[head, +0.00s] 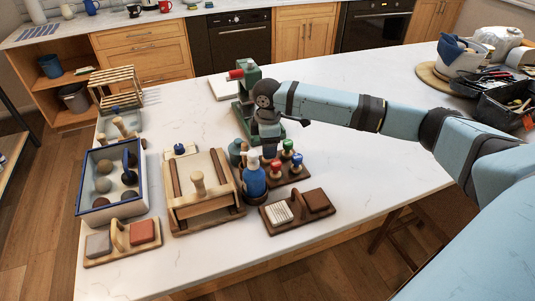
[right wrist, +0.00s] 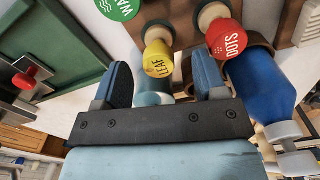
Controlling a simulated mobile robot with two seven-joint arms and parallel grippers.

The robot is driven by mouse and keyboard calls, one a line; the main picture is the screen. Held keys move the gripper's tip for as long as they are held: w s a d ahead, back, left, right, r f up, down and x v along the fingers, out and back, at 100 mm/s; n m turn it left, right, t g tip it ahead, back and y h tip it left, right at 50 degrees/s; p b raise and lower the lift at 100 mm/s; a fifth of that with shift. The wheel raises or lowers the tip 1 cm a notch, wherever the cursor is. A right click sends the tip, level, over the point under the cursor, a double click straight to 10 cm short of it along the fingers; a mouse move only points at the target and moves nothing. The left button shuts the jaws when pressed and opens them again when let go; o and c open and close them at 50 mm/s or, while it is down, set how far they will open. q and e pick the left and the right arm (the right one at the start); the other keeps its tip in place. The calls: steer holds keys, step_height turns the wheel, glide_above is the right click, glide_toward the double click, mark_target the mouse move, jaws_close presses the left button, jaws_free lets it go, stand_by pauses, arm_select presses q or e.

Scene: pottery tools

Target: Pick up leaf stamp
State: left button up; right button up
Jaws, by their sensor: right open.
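The leaf stamp (right wrist: 158,58) has a yellow top lettered LEAF and shows in the right wrist view, between my gripper's two fingers. My right gripper (right wrist: 162,85) is open around it, with a gap visible on each side. In the head view my right gripper (head: 269,148) points down over the wooden stamp stand (head: 291,178); the leaf stamp cannot be made out there. My left gripper is not in view.
Close by are the red DOTS stamp (right wrist: 226,40), a green stamp (right wrist: 120,8) and a blue-topped stamp (head: 297,159). A blue bottle (head: 254,178) stands just left of the stand. A green press (head: 243,100) stands behind. The counter right of the stand is clear.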

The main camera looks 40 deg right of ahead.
step_height(320, 180, down, 4)
steer(key=shift+w+r, duration=0.1)
steer(key=c, duration=1.1)
